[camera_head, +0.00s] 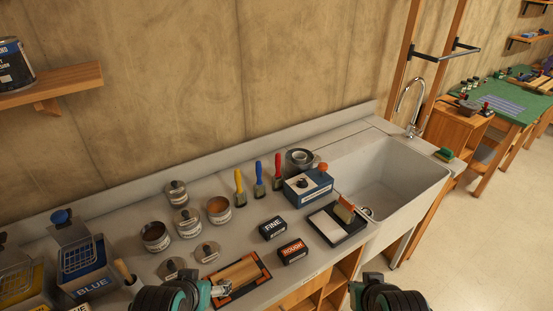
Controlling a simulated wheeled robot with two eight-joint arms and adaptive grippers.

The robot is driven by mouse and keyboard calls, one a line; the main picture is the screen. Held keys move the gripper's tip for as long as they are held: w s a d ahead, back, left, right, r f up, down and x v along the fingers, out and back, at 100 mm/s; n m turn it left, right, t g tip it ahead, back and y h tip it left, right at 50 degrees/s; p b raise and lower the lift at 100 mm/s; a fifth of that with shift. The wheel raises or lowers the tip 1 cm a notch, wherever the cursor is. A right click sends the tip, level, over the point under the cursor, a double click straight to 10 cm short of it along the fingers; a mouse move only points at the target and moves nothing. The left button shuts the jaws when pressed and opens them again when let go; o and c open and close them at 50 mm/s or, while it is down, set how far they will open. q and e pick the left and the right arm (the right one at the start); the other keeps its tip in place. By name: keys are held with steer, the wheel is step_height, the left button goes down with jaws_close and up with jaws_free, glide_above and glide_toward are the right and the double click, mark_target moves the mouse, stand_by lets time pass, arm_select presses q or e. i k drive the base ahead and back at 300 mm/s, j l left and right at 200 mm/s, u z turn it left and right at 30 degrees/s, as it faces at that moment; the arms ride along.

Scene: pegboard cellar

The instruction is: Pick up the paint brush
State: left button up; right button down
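My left gripper (220,288) is low in the view, by the wooden block, well in front of the brushes. My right gripper (372,278) is at the bottom edge, right of the black boxes. Neither gripper's fingers show clearly, and I see nothing held.
Several cans (156,236) stand left of the brushes. A blue box (308,185), FINE box (272,228), ROUGH box (292,251) and black tray (337,223) are on the right. A framed wooden block (239,272) lies in front. The sink (390,178) is far right; paint bins (92,274) stand left.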

mark_target(278, 177)
steer(key=i+l+z, duration=0.2)
steer(key=z, duration=0.3)
steer(key=i+l+z, duration=0.3)
steer(key=z, duration=0.15)
